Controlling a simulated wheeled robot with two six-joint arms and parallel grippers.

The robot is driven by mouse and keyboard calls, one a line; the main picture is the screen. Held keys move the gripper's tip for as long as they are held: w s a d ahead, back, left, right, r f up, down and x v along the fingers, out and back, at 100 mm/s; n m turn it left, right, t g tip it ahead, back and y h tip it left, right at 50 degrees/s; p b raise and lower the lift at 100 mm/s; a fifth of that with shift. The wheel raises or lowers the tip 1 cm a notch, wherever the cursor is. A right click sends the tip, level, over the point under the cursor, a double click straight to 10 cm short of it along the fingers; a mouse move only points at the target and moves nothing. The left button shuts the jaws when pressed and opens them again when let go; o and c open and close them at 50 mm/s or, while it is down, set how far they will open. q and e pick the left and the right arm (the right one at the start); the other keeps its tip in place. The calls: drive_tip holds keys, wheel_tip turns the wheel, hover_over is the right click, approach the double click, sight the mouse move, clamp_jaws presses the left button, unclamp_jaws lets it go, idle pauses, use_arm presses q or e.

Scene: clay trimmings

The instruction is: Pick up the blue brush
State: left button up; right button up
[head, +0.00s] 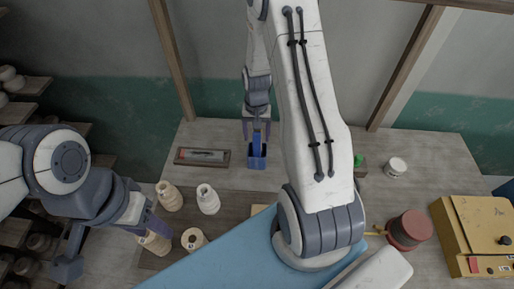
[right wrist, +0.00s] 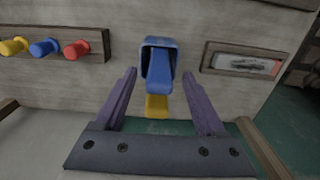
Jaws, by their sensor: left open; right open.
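The blue brush (head: 257,143) has a blue handle that stands up out of a dark blue cup (head: 257,163) on the table. In the right wrist view the brush handle (right wrist: 160,75) rises from the cup (right wrist: 146,62) toward me, with a yellow piece below its end. My right gripper (head: 257,127) is open above the cup. In the right wrist view its fingers (right wrist: 159,88) are on either side of the handle, with gaps showing on both sides. The brush's lower end is hidden in the cup. My left gripper (head: 152,222) is open and empty near the pale bottles.
A framed tray (head: 202,157) lies left of the cup. A rack (right wrist: 93,33) holds yellow, blue and red pegs. A white jar (head: 396,167), a red spool (head: 409,229) and a yellow box (head: 476,232) are at right.

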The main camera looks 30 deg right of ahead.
clamp_jaws()
drive_tip(key=shift+r, duration=0.1)
